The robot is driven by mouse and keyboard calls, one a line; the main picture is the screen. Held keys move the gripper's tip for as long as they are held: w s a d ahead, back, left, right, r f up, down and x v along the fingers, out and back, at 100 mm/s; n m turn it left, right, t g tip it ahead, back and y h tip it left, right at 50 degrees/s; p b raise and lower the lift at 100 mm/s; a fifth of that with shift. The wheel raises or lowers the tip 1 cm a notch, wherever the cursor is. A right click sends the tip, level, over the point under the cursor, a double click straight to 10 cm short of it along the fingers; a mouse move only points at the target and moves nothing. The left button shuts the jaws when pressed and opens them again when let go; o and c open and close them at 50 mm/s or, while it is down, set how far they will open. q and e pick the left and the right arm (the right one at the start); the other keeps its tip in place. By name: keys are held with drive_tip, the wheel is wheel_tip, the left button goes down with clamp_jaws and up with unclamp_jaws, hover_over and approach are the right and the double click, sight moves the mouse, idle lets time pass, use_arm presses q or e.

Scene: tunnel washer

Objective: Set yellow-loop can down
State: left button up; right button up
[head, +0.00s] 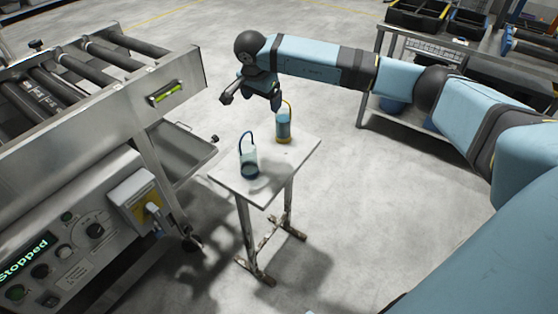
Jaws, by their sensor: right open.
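The yellow-loop can (283,127) stands upright at the back of a small white-topped table (281,165). It is a blue can with a yellow base and a yellow loop on top. A second can (248,163) with a dark blue loop stands nearer the table's front left. My right gripper (252,100) is open, above and to the left of the yellow-loop can. Its near finger is close to the yellow loop; I cannot tell whether they touch. My left gripper is not in view.
A roller conveyor (110,60) with a control panel (70,245) reading "Stopped" stands at the left, with a metal tray (180,148) projecting toward the table. A workbench (420,50) with black bins is at the back right. The floor around the table is clear.

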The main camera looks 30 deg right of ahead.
drive_tip(key=s+a+f+m+g+y, duration=0.1)
drive_tip(key=s+a+f+y, duration=0.2)
drive_tip(key=a, duration=0.4)
drive_tip(key=s+a+f+y, duration=0.3)
drive_tip(key=s+a, duration=0.1)
drive_tip(key=a, duration=0.3)
drive_tip(key=s+a+f+m+g+y, duration=0.1)
drive_tip(key=s+a+f+y, duration=0.25)
drive_tip(key=a, duration=0.25)
drive_tip(key=s+a+r+m+t+y, duration=0.2)
drive_tip(key=s+a+r+m+y, duration=0.15)
drive_tip(key=a+m+y, duration=0.3)
drive_tip(key=s+a+r+m+t+y, duration=0.1)
drive_tip(key=s+a+r+m+y, duration=0.1)
drive_tip(key=s+a+m+y, duration=0.4)
drive_tip(key=s+d+f+n+t+h, duration=0.4)
drive_tip(key=s+d+f+n+h, duration=0.3)
drive_tip(key=n, duration=0.8)
drive_tip(key=s+d+f+n+t+h, duration=0.4)
drive_tip(key=s+d+f+n+h, duration=0.3)
drive_tip(key=n, duration=0.9)
wheel_tip(320, 180, down, 3)
drive_tip(key=shift+d+r+t+h, duration=0.2)
drive_tip(key=shift+d+t+h, duration=0.1)
drive_tip(key=shift+d+h, duration=0.75)
